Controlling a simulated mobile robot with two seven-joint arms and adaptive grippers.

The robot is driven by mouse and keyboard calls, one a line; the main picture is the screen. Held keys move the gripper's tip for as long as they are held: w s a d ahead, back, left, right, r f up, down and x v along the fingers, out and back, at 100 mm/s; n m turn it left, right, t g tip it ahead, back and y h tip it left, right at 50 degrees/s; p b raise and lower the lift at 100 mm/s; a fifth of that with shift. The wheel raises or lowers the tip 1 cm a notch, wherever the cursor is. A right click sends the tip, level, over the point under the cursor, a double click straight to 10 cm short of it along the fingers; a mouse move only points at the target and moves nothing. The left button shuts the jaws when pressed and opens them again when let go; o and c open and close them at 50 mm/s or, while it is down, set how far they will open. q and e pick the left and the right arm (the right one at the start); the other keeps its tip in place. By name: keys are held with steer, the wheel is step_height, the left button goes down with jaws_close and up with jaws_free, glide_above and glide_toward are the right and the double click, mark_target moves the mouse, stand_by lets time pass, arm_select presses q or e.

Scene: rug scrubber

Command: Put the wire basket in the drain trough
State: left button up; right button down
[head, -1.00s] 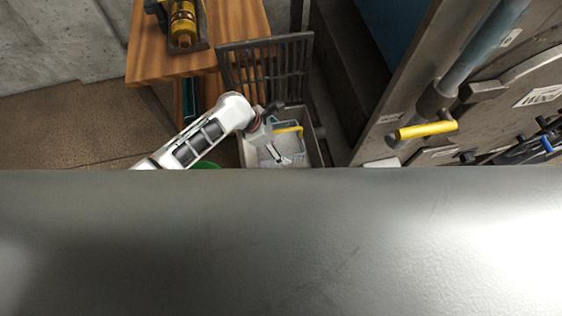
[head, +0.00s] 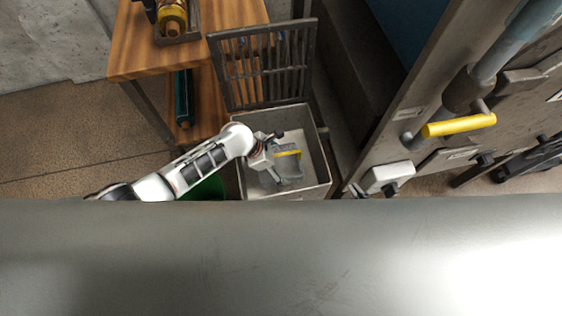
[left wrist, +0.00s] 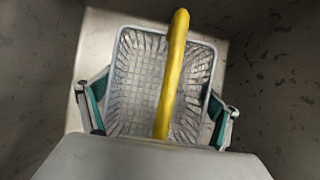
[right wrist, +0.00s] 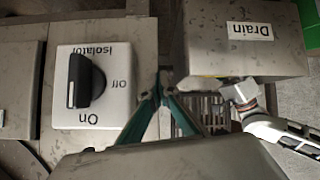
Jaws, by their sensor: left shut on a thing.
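The wire basket (head: 290,168) is a pale mesh basket with a yellow handle. It is inside the walls of the grey drain trough (head: 322,168), whose slatted grate (head: 262,66) stands raised at the back. My left gripper (head: 277,166) reaches down into the trough. In the left wrist view the basket (left wrist: 140,85) sits between its two fingers, and the handle arches up toward the palm. The gripper is shut on the basket. Whether the basket's underside touches the trough floor cannot be told. My right gripper (right wrist: 162,80) is shut and empty, its fingertips together near the isolator switch (right wrist: 92,85).
A wooden stand (head: 130,62) holding a yellow bottle (head: 172,20) is behind and left of the trough. A grey machine with a yellow-handled lever (head: 458,126) stands to the right. A box labelled Drain (right wrist: 243,38) shows in the right wrist view. A grey surface (head: 280,255) hides the foreground.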

arm_select(q)
steer(key=shift+r, duration=0.15)
steer(key=shift+f, duration=0.2)
steer(key=o, duration=1.6)
steer(key=shift+c, duration=0.2)
arm_select(e)
steer(key=shift+a+r, duration=0.15)
steer(key=shift+r, duration=0.1)
arm_select(q)
steer(key=shift+r, duration=0.1)
